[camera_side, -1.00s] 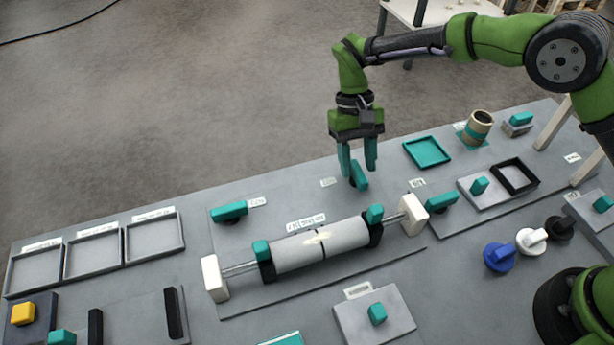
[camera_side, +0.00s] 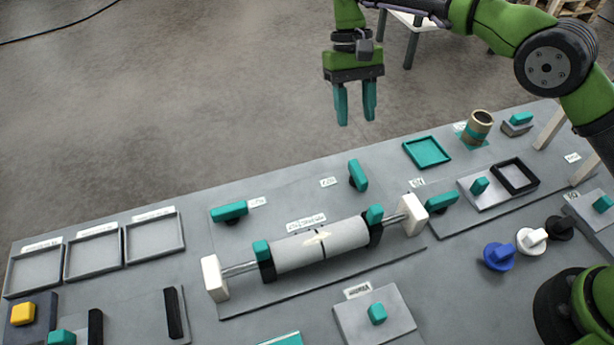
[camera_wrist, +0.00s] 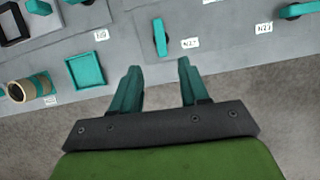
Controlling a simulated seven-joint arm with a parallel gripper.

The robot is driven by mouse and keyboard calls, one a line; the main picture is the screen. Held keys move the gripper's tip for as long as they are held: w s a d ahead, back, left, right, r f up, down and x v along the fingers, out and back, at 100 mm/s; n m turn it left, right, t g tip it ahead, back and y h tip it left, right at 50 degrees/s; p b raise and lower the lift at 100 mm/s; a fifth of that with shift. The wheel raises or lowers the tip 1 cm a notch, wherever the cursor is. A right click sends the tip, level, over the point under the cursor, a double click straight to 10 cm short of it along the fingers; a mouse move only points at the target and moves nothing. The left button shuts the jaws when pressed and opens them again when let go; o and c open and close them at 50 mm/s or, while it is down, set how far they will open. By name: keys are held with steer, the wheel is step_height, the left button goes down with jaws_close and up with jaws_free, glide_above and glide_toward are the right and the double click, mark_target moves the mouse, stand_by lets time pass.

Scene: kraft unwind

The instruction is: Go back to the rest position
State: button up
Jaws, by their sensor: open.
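My gripper (camera_side: 356,112) is open and empty in the side view. It hangs fingers-down well above the bench, toward its back edge. In the wrist view the two teal fingers (camera_wrist: 157,88) are spread apart with nothing between them. A teal handle (camera_side: 358,176) stands on the bench below my gripper, clear of the fingers. The same handle shows beyond the fingertips in the wrist view (camera_wrist: 160,38).
A white roll (camera_side: 320,246) lies on a shaft between two white end blocks. A second teal handle (camera_side: 229,211) is to the left. A teal tray (camera_side: 427,152) and a brown cardboard core (camera_side: 478,127) are at the back right. The space around my gripper is free.

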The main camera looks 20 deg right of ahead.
steer(key=s+d+r+m+t+y, duration=0.1)
steer(key=s+d+r+t, duration=0.4)
steer(key=s+d, duration=0.5)
steer(key=s+d+r+m+t, duration=0.2)
steer(key=s+d+r+t, duration=0.4)
steer(key=s+d, duration=0.4)
steer(key=shift+s+d+t+y, duration=0.25)
steer(key=shift+s+t+y, duration=0.15)
steer(key=shift+s, duration=0.65)
steer(key=shift+r, duration=0.1)
